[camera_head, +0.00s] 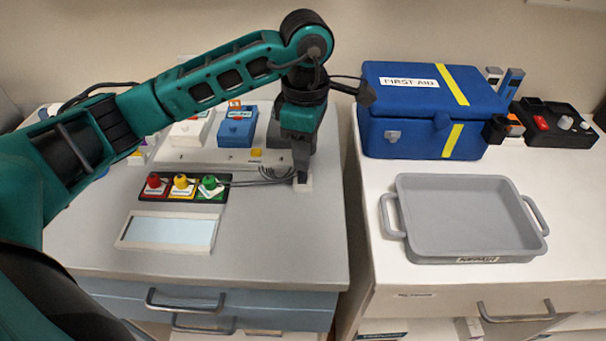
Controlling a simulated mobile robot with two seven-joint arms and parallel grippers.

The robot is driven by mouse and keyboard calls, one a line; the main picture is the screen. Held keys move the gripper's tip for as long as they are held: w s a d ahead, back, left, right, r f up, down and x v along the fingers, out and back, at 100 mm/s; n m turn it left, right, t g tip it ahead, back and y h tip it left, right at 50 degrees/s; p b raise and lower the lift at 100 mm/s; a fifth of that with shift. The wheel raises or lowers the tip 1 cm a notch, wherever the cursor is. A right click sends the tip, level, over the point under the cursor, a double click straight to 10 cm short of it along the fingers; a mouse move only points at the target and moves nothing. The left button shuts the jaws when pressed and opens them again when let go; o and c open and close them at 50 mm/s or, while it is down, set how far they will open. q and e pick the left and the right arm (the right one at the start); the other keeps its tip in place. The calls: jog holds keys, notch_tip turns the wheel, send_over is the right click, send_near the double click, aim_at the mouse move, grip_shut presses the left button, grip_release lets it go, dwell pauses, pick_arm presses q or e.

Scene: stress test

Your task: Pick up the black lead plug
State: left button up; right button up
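My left arm reaches in from the left, and its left gripper (302,172) points down at the right part of the left counter. Its fingertips are at a small white block (304,185) near the counter's right edge. A small dark piece shows at the fingertips, where grey leads (262,182) run in from the left. I cannot tell whether this is the black lead plug or part of the fingers, nor whether the fingers are open or shut. My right gripper is not in view.
A pale-screened panel (169,231) lies in front of the holder. White (192,131) and blue boxes (237,130) stand behind. Across a gap, the right counter holds a blue first aid case (425,108), a grey handled tray (470,217) and a black organizer (570,137).

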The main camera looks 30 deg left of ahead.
aim_at(303, 177)
pick_arm(q)
jog(key=f, duration=0.2)
jog(key=a+f, duration=0.1)
jog(key=f, duration=0.1)
jog(key=shift+f, duration=0.2)
jog(key=shift+w+d+f, duration=0.1)
jog(key=shift+f, duration=0.4)
grip_shut()
